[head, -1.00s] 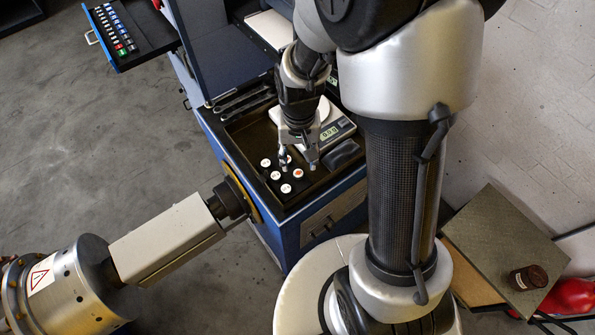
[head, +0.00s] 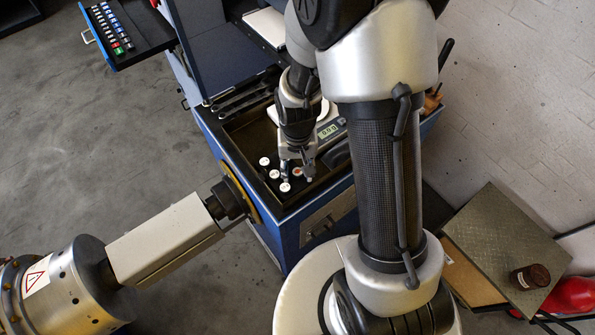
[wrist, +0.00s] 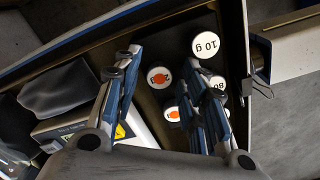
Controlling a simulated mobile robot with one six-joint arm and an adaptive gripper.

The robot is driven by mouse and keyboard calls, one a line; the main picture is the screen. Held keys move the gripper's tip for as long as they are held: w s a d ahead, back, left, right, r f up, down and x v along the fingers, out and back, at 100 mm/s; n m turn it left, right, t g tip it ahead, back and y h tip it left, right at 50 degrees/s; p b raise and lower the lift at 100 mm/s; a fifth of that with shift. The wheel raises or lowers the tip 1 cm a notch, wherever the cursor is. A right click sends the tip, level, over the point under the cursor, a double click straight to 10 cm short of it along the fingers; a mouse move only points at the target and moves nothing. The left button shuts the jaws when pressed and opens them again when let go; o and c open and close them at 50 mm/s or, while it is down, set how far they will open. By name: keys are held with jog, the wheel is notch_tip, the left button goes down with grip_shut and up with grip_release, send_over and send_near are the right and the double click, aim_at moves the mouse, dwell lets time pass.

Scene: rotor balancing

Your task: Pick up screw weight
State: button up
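Several round screw weights with white, labelled tops stand in a dark tray at the front of the blue cabinet. In the wrist view one reads 10 g (wrist: 206,45), and an orange-marked weight (wrist: 159,77) shows between my fingers. A second orange-marked weight (wrist: 172,113) and one reading 80 (wrist: 219,83) are partly hidden by the right finger. In the head view my gripper (head: 297,178) is low over the tray, with an orange-marked weight (head: 298,171) between its fingers. The fingers are apart, and I see no contact with a weight.
A scale (head: 329,130) with a lit display stands beside the gripper. The tray wall (head: 243,178) runs close to the weights. An open drawer (head: 140,40) holds several small coloured pieces.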

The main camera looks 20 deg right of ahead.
jog(key=c, duration=0.6)
jog(key=shift+r, duration=0.1)
